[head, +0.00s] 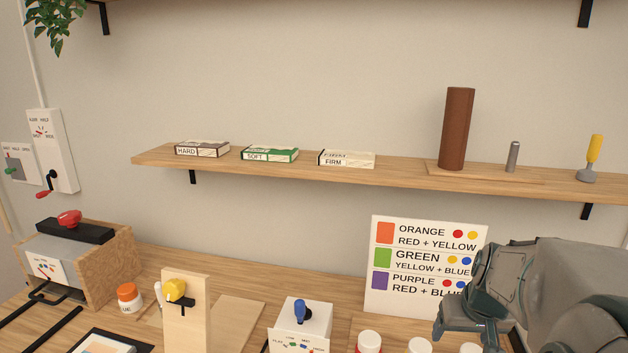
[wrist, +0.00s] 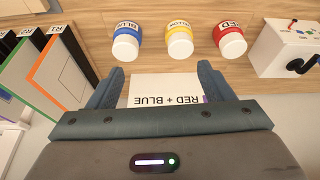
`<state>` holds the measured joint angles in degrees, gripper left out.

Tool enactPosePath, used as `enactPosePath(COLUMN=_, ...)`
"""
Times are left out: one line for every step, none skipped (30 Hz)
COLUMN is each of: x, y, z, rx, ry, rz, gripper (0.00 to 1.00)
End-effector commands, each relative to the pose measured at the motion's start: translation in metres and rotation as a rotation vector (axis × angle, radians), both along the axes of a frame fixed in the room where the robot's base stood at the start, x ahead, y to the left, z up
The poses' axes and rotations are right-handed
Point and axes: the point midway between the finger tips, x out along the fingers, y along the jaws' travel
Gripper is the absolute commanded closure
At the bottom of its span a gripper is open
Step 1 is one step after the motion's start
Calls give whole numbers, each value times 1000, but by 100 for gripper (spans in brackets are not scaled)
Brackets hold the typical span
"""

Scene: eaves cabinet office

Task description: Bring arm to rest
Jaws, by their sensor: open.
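My gripper (wrist: 160,88) is open in the wrist view, its two blue-grey fingers spread apart with nothing held between them. Behind and between the fingers shows the lower part of the colour-mixing sign (wrist: 155,90), reading RED + BLUE. In the head view my arm comes in from the lower right, with my gripper (head: 462,325) in front of the lower right of the sign (head: 410,262). I cannot tell whether the gripper touches the sign.
Blue (wrist: 125,42), yellow (wrist: 179,40) and red (wrist: 229,40) paint jars stand near the fingers. A white box with a black knob (wrist: 290,48) and binders (wrist: 45,75) flank them. The wall shelf (head: 300,171) holds small boxes and a brown cylinder (head: 456,130).

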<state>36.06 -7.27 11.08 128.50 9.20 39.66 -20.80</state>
Motion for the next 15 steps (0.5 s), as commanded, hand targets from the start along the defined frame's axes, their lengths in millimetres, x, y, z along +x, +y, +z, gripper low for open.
enactPosePath(x=-7, y=21, z=4, rx=-4, ry=7, rz=28, gripper=26)
enactPosePath(x=-12, y=31, z=5, rx=-3, ry=12, rz=37, gripper=26)
enactPosePath(x=-19, y=44, z=6, rx=-2, ry=20, rz=51, gripper=26)
enactPosePath(x=-25, y=53, z=7, rx=-2, ry=26, rz=59, gripper=26)
enactPosePath(x=-31, y=62, z=8, rx=-1, ry=30, rz=68, gripper=26)
enactPosePath(x=-39, y=74, z=8, rx=0, ry=37, rz=81, gripper=26)
enactPosePath(x=-46, y=82, z=9, rx=1, ry=42, rz=90, gripper=26)
enactPosePath(x=-52, y=89, z=9, rx=3, ry=46, rz=98, gripper=26)
enactPosePath(x=-61, y=99, z=9, rx=4, ry=52, rz=109, gripper=26)
enactPosePath(x=-68, y=105, z=9, rx=5, ry=56, rz=118, gripper=26)
enactPosePath(x=-74, y=111, z=9, rx=6, ry=61, rz=124, gripper=26)
enactPosePath(x=-82, y=118, z=8, rx=8, ry=65, rz=135, gripper=26)
enactPosePath(x=-88, y=122, z=8, rx=9, ry=69, rz=142, gripper=26)
enactPosePath(x=-93, y=126, z=7, rx=10, ry=72, rz=146, gripper=26)
enactPosePath(x=-99, y=130, z=7, rx=12, ry=76, rz=154, gripper=26)
